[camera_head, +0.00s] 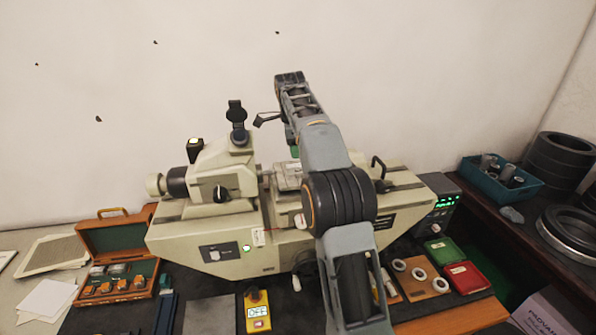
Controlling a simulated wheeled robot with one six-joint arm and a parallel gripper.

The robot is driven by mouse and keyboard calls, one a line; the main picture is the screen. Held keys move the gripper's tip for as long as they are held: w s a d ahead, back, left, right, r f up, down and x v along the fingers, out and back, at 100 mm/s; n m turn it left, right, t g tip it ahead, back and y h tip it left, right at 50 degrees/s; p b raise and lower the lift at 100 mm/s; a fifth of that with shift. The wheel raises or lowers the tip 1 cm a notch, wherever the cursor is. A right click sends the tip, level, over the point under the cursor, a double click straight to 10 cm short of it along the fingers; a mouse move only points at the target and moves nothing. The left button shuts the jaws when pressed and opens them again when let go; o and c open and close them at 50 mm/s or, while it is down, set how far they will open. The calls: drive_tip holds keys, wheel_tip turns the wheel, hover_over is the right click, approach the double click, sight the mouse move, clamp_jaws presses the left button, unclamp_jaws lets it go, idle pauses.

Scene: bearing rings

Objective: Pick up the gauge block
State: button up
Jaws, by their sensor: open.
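My arm rises from the bottom right, in front of the machine, and bends away over it. My gripper (268,119) is at its far end, high above the machine's middle, small and partly hidden by the arm. It is open, and I see nothing held in it. An open wooden case (118,262) at the left holds several small metal and orange-brown blocks in its tray. I cannot tell for sure which piece is the gauge block. The machine's small stage (288,177) lies below the gripper and is partly hidden by my arm.
The large cream measuring machine (200,238) fills the middle. A yellow control box (257,311) stands in front. White rings (419,274) lie on a wooden board at the right, beside a red case (466,277). A teal bin (490,181) and dark rings (560,160) are far right.

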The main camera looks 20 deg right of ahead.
sight(298, 166)
drive_tip(key=shift+w+d+f, duration=0.1)
drive_tip(key=shift+w+f, duration=0.05)
drive_tip(key=shift+f, duration=1)
drive_tip(key=shift+w+d+f, duration=0.1)
drive_tip(key=shift+d+f, duration=0.05)
drive_tip(key=shift+f, duration=0.95)
drive_tip(key=shift+w+d+f, duration=0.1)
drive_tip(key=shift+w+f, duration=0.05)
drive_tip(key=shift+f, duration=1)
clamp_jaws()
